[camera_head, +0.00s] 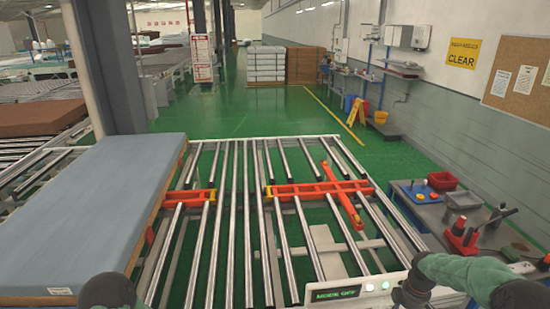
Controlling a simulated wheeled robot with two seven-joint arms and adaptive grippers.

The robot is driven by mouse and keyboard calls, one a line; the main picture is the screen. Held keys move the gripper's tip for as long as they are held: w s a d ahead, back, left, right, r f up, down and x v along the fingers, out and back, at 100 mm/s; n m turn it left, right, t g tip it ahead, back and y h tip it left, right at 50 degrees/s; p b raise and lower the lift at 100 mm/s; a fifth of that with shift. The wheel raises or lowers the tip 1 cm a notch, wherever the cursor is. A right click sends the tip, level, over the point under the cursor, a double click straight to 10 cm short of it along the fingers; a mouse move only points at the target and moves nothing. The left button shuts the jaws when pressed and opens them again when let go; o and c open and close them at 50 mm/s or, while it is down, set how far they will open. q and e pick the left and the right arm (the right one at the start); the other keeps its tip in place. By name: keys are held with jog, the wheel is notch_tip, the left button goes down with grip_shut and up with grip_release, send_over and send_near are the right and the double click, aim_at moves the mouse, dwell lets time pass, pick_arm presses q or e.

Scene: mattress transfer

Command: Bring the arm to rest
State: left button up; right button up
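A light blue mattress (105,205) lies flat at the left, along the roller conveyor (240,225). Part of my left arm, a dark green rounded link, shows at the bottom left edge by the mattress's near end; its gripper is out of frame. My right arm, dark green, comes in from the lower right. Its dark end (410,291) is low beside the white control panel (352,289) on the conveyor's near edge. I cannot make out fingers there, or whether it touches the panel. No held object shows.
Orange bars (318,188) cross the rollers, which are otherwise bare. A grey bench (440,215) at the right carries a red bin (442,181) and red-and-black tools (462,236). A pillar (112,65) stands behind the mattress. Green floor beyond the conveyor is largely clear.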

jog(key=s+a+f+m+y, duration=0.2)
jog(key=s+a+f+m, duration=0.15)
jog(key=a+f, duration=0.5)
jog(key=s+a+f+m+y, duration=0.15)
jog(key=s+a+f, duration=0.25)
jog(key=a+f, duration=0.45)
jog(key=s+a+f+m, duration=0.2)
jog(key=s+a+m, duration=0.3)
jog(key=s+a, duration=0.25)
jog(key=s+a+f+m, duration=0.2)
jog(key=s+a+m, duration=0.35)
jog(key=s, duration=0.35)
pick_arm(q)
notch_tip(320, 180, down, 28)
jog(key=b, duration=2.7)
jog(key=shift+w+r+b, duration=0.15)
jog(key=shift+w+b, duration=0.1)
jog(key=shift+b, duration=0.1)
pick_arm(e)
notch_tip(320, 180, down, 26)
jog(key=w+a+n, duration=0.2)
jog(key=shift+w+r, duration=0.15)
jog(key=shift+w, duration=0.05)
pick_arm(q)
jog(key=shift+r, duration=0.15)
pick_arm(e)
jog(key=shift+d+r, duration=0.1)
jog(key=shift+r, duration=0.05)
